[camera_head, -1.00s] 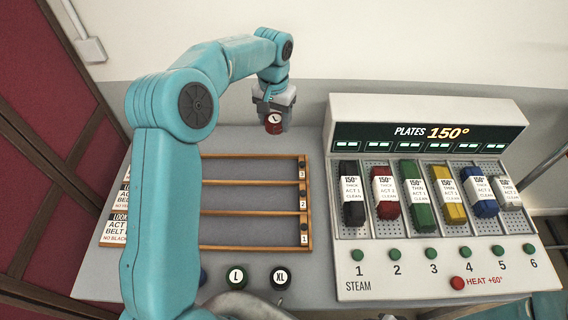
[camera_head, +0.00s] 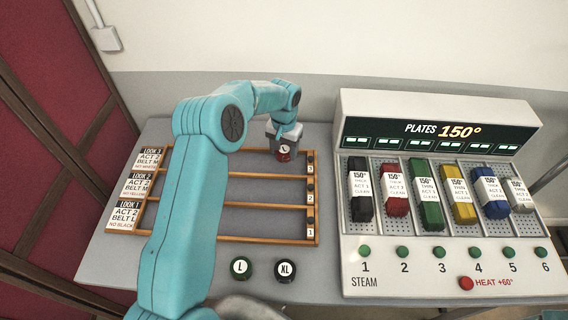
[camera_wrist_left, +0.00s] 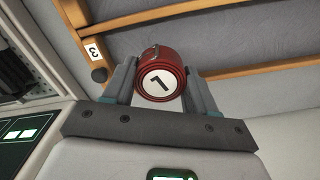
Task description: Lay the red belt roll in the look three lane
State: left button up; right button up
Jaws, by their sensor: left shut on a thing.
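My left gripper (camera_head: 284,146) is shut on the red belt roll (camera_head: 283,156), which has a white round label. In the left wrist view the roll (camera_wrist_left: 160,72) sits between the two fingers, its label reading like an L. In the head view the gripper is at the right end of the top lane, look three (camera_head: 265,163), near the peg marked 3. The wooden rack (camera_head: 270,239) has three lanes with LOOK cards at the left; the look 3 card (camera_head: 150,158) is at the top. Whether the roll touches the lane floor I cannot tell. My right gripper is not visible.
Two dark rolls, L (camera_head: 239,268) and XL (camera_head: 286,270), stand in front of the rack. The steam machine (camera_head: 440,130) stands close on the right, with coloured blocks on its plates and several buttons. The visible parts of the lanes look empty.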

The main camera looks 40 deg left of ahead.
aim_at(284, 158)
pick_arm(q)
jog(key=shift+w+f, duration=0.1)
jog(key=shift+f, duration=0.35)
jog(key=f+b, duration=0.2)
jog(key=f, duration=0.1)
jog(key=shift+s, duration=0.2)
jog(key=shift+w+f, duration=0.15)
jog(key=shift+w, duration=0.1)
jog(key=shift+s+f, duration=0.15)
jog(key=shift+s, duration=0.05)
jog(key=o, duration=1)
jog(key=shift+o, duration=0.4)
jog(key=shift+w+f, duration=0.1)
jog(key=shift+w, duration=0.05)
jog(key=shift+r, duration=0.25)
notch_tip(284, 158, up, 11)
jog(key=p, duration=0.6)
jog(key=shift+r, duration=0.55)
